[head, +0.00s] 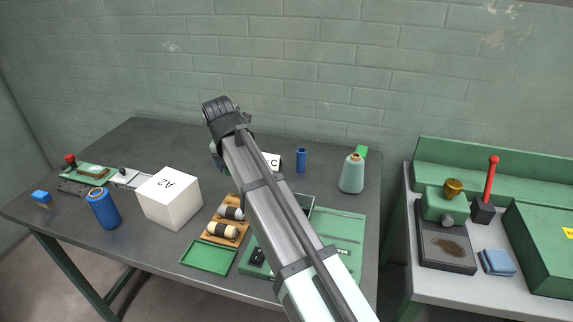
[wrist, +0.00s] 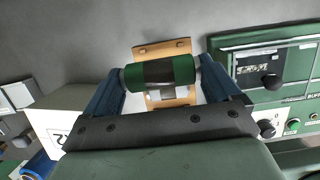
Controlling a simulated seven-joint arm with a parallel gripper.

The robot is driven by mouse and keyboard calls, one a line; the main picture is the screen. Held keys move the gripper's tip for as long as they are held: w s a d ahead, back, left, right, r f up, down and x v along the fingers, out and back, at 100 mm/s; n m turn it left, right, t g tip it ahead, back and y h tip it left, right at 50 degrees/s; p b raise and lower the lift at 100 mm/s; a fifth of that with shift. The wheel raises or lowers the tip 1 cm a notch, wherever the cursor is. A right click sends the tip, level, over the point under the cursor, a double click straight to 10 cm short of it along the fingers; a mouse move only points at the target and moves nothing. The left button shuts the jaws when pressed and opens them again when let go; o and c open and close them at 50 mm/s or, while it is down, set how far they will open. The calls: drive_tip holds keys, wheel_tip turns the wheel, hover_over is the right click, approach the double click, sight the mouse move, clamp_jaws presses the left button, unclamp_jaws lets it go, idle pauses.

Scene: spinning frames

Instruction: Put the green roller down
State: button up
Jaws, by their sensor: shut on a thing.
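The green roller (wrist: 160,72) has a dark middle band and pale ends. In the wrist view it lies crosswise between the two blue fingers of my gripper (wrist: 162,82), which is shut on its ends. Behind and below it in that view is a tan wooden rack (wrist: 163,47), partly covered by the roller; I cannot tell whether they touch. The wooden rack (head: 243,227) there holds a grey-blue roller (head: 231,212) and a cream roller (head: 222,230).
A white box (head: 172,199) marked A2 stands left of the rack, near a blue cylinder (head: 103,209). A green tray (head: 208,258) lies in front. A green panel (head: 345,230) is at right.

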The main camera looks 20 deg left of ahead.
drive_tip(key=w+d+m, duration=0.1)
drive_tip(key=w+d, duration=0.3)
drive_tip(key=w, duration=0.5)
drive_tip(key=w+d+m, duration=0.1)
drive_tip(key=w+d, duration=0.4)
drive_tip(key=w, duration=0.4)
drive_tip(key=m+h, duration=0.1)
drive_tip(key=m, duration=0.2)
hover_over(328, 155)
drive_tip(key=s, duration=0.1)
drive_tip(key=shift+a+f, duration=0.1)
drive_tip(key=shift+f, duration=5)
drive_tip(key=shift+f, duration=0.1)
drive_tip(key=o, duration=0.8)
drive_tip(key=shift+o, duration=0.2)
drive_tip(key=v, duration=1.2)
drive_tip(key=shift+w, duration=0.15)
drive_tip(key=shift+a, duration=0.1)
